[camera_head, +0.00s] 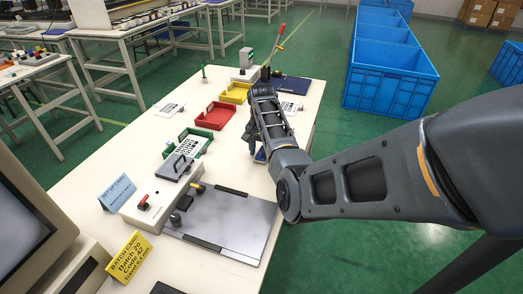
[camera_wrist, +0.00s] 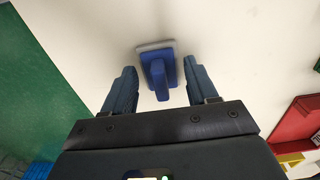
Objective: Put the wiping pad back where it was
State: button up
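The wiping pad (camera_wrist: 158,66) is blue with a pale base and a raised blue handle. In the wrist view it lies on the white table top, straight ahead between my fingers. A bit of blue (camera_head: 260,155) beside my gripper in the head view seems to be the same pad. My gripper (camera_wrist: 159,70) is open, with a visible gap between each finger and the handle. In the head view my arm partly hides the gripper and the pad.
The white table (camera_head: 95,178) holds a green-rimmed tray (camera_head: 187,144), a red tray (camera_head: 214,117), a yellow tray (camera_head: 235,93) and a grey-plated fixture (camera_head: 225,220). A blue card (camera_head: 118,192) and a yellow card (camera_head: 130,257) stand at the left. Blue crates (camera_head: 390,85) stand beyond the right edge.

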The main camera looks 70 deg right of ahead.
aim_at(262, 149)
jog(key=shift+o, duration=0.3)
notch_tip(262, 149, up, 12)
jog(key=shift+r, duration=0.15)
dwell(0.4)
dwell(0.5)
